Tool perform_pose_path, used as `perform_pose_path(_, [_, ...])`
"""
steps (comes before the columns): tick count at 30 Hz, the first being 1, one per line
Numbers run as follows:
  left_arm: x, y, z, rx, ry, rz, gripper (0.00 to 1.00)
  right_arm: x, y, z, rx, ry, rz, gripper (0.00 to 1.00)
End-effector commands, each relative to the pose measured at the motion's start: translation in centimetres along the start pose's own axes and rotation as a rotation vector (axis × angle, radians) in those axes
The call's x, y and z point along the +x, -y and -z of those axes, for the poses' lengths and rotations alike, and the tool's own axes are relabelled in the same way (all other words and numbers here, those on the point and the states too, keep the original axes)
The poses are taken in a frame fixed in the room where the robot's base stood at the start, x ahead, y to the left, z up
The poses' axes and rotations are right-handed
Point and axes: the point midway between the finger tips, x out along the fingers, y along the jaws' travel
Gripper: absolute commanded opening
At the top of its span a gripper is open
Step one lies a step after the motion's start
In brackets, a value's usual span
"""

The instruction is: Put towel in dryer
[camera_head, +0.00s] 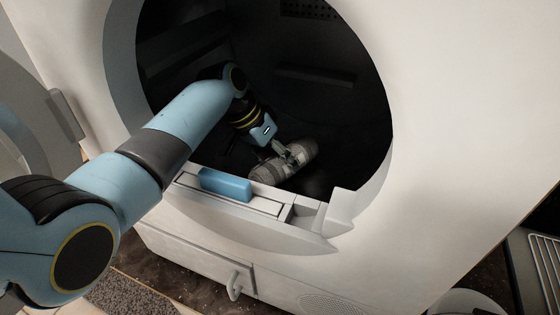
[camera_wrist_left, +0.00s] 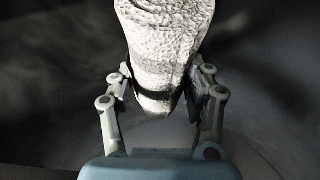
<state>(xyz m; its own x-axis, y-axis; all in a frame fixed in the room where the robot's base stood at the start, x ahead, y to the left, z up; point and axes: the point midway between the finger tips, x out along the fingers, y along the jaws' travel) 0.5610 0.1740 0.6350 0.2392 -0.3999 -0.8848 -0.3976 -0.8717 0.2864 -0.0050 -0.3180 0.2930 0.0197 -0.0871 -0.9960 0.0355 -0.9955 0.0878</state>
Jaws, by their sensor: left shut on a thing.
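The dryer (camera_head: 440,120) is a white machine with a round opening and a dark drum (camera_head: 320,100). My left arm reaches through the opening. My left gripper (camera_head: 283,157) is inside the drum, low down, shut on a rolled grey towel (camera_head: 300,152). In the left wrist view the towel (camera_wrist_left: 160,40) is pale and rough-textured, and the two fingers of the gripper (camera_wrist_left: 158,98) press on its sides. I cannot tell whether the towel touches the drum floor. My right gripper is not in view.
The dryer's round door (camera_head: 30,110) stands open at the left. A blue block-like piece (camera_head: 225,184) sits in the lower rim of the opening, below my left arm. A small latch handle (camera_head: 235,285) sticks out lower down. The drum around the towel looks empty.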

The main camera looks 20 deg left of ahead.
Motion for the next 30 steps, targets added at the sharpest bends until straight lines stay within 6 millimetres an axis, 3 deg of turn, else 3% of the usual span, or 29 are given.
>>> perform_pose_path(2, [0.2, 0.1, -0.1, 0.000, 0.000, -0.001, 0.10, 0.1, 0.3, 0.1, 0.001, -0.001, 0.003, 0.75])
perform_pose_path(3, [0.2, 0.1, -0.1, 0.000, 0.001, 0.000, 0.57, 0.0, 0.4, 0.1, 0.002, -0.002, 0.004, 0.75])
perform_pose_path(7, [0.2, 0.1, -0.1, 0.000, 0.001, 0.000, 0.74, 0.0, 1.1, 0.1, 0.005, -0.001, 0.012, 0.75])
perform_pose_path(17, [-0.2, -0.1, 0.1, 0.000, -0.001, 0.000, 0.75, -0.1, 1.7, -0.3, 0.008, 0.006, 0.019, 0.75])
perform_pose_path(30, [-7.0, 0.0, 0.1, 0.000, -0.001, 0.001, 0.75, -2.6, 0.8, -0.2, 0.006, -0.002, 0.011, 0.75])
